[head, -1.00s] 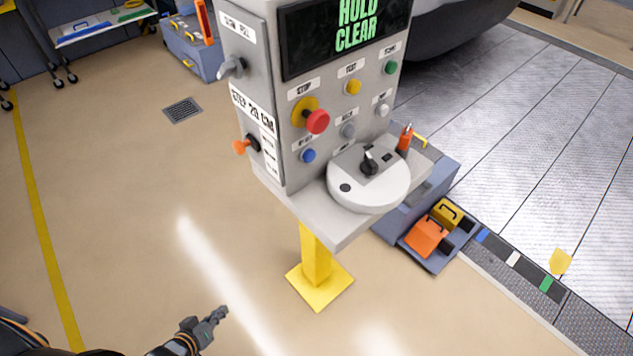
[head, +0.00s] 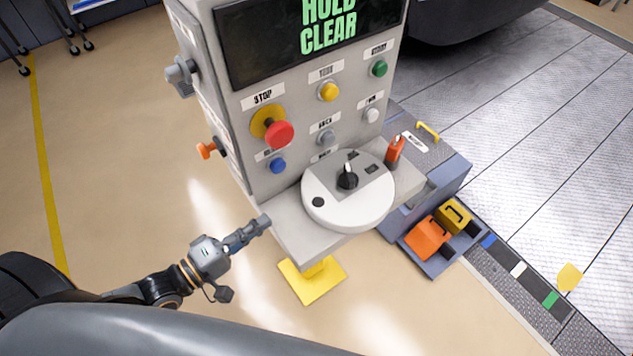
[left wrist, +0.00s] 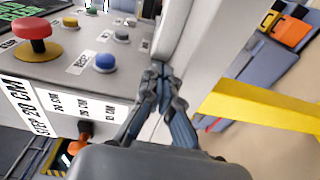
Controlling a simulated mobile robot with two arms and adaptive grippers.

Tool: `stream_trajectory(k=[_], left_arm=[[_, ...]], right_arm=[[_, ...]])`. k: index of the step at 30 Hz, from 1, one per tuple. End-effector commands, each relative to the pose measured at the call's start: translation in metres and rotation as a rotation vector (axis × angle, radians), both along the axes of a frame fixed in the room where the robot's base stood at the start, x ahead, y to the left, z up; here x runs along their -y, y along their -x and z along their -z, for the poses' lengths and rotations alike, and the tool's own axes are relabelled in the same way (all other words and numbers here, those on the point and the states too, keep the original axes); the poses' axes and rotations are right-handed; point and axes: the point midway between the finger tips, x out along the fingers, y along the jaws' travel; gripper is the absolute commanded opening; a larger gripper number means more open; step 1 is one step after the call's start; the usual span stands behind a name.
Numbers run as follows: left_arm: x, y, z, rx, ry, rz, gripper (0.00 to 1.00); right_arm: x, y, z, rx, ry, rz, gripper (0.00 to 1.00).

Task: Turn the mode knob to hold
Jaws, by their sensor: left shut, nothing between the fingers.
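The mode knob is a black pointer knob (head: 347,177) on a round white dial (head: 318,218) that sits on the console shelf (head: 275,222). A grey patch with small dark marks lies behind the knob; I cannot read the marks. My left gripper (head: 262,222) is shut and empty, at the shelf's left edge, left of the dial and apart from the knob. In the left wrist view its fingertips (left wrist: 160,78) are together in front of the white shelf side, and the knob is not visible there. My right gripper is not in view.
The console screen (head: 315,35) reads "HOLD CLEAR". A red stop button (head: 279,135), a blue button (head: 278,166) and other buttons are on its face. An orange knob (head: 206,150) sticks out of the left side. An orange-red object (head: 394,151) stands behind the dial.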

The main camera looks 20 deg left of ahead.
Motion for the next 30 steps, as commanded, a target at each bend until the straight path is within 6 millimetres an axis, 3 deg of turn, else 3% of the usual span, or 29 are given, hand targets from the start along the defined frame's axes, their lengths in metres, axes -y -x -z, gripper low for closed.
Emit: stream_trajectory(k=[5, 13, 21, 30], left_arm=[[0.004, -0.003, -0.005, -0.001, 0.021, 0.004, 0.0], [0.024, -0.036, -0.007, 0.004, 0.02, 0.002, 0.0], [0.048, -0.071, -0.006, 0.001, 0.019, 0.003, 0.0], [0.056, -0.084, -0.003, -0.002, 0.016, 0.005, 0.0]], right_arm=[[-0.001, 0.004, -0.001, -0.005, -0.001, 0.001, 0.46], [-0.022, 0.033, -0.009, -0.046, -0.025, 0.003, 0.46], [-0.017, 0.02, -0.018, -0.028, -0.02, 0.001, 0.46], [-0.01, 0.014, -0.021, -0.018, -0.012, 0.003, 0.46]])
